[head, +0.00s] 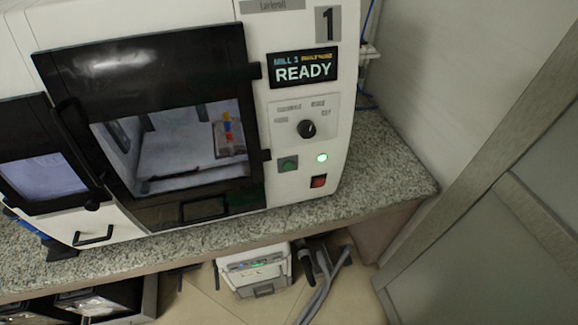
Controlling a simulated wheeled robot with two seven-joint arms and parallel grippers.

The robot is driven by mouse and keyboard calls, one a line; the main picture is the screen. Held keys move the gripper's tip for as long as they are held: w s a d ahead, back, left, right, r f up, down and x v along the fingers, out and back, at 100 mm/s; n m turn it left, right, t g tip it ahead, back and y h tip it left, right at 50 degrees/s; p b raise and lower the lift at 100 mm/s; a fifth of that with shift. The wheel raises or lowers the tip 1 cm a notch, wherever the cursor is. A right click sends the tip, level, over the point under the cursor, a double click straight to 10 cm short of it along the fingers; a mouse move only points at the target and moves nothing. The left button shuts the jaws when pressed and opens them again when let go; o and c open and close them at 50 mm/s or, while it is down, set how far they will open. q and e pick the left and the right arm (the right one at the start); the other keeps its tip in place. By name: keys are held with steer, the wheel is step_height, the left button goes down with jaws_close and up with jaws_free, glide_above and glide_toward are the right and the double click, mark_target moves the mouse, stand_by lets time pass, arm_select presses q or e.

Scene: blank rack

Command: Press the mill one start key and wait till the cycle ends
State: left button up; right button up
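Mill one (262,115) is a white machine on a speckled counter, marked with a large "1" (327,25). Its display (303,68) reads "MILL 1" and "READY". A black-framed door (155,62) with a window looks shut. Through the window a pale bed and a small block with red, yellow and blue parts (228,130) show. Neither of my grippers is in view.
The granite counter (392,172) has bare room right of the mill. Under it stand a white and grey box unit (254,272), grey hoses (325,285) and dark bins (100,300). A grey door or cabinet (490,240) stands at the right. Another dark-framed window (38,165) is at the left.

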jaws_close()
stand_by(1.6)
